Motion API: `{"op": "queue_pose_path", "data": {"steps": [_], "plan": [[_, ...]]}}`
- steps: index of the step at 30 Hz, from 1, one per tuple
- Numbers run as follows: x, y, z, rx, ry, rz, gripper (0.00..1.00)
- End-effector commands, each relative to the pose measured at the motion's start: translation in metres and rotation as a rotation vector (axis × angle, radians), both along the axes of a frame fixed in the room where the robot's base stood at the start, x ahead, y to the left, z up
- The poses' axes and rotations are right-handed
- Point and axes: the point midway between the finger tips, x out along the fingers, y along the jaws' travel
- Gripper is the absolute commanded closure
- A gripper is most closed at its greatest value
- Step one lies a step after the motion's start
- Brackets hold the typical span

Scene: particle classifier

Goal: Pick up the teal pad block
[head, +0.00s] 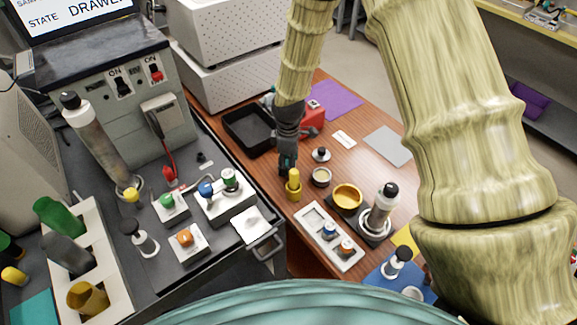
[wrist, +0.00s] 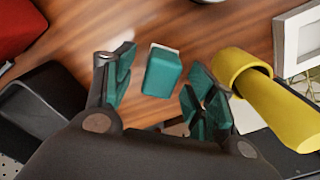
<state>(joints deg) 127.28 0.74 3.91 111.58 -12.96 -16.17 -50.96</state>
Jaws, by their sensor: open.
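The teal pad block (wrist: 162,74) is a small teal block with a pale edge, on the brown wooden table in the wrist view. My gripper (wrist: 162,88) is open, with one teal-padded finger to the left of the block and the other to its lower right. The block appears in the gap between the fingers, with nothing gripped. In the head view, my gripper (head: 287,163) points down over the table, and I cannot make out the block there.
A yellow object (wrist: 270,98) lies close to the right finger; it also shows in the head view (head: 293,185). A black tray (head: 234,116) and a red object (head: 312,121) are behind my gripper. A white tray (head: 318,223) with small parts is at the front.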

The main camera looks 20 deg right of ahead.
Motion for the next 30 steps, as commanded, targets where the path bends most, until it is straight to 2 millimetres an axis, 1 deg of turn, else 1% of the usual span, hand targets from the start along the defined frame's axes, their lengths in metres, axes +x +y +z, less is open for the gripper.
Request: {"op": "queue_pose_path", "data": {"steps": [3, 6, 14, 17, 18, 22, 23, 25, 26, 30], "plan": [[-0.001, 0.0, -0.009, 0.0, 0.001, 0.0, 0.45], [-0.001, 0.0, -0.014, 0.0, 0.001, 0.0, 0.45], [-0.001, 0.0, -0.015, 0.0, 0.001, -0.001, 0.45], [-0.001, 0.0, -0.015, 0.0, 0.0, -0.001, 0.61], [-0.001, 0.0, -0.015, 0.0, 0.0, -0.001, 0.68], [-0.001, 0.0, -0.015, 0.0, 0.0, -0.001, 0.92], [-0.001, 0.0, -0.015, 0.0, 0.0, -0.001, 0.94], [-0.001, 0.0, -0.015, 0.0, 0.0, -0.001, 0.94], [-0.001, 0.0, -0.015, 0.0, 0.0, -0.001, 0.98], [0.0, 0.0, -0.014, 0.001, 0.0, -0.001, 0.98]]}}
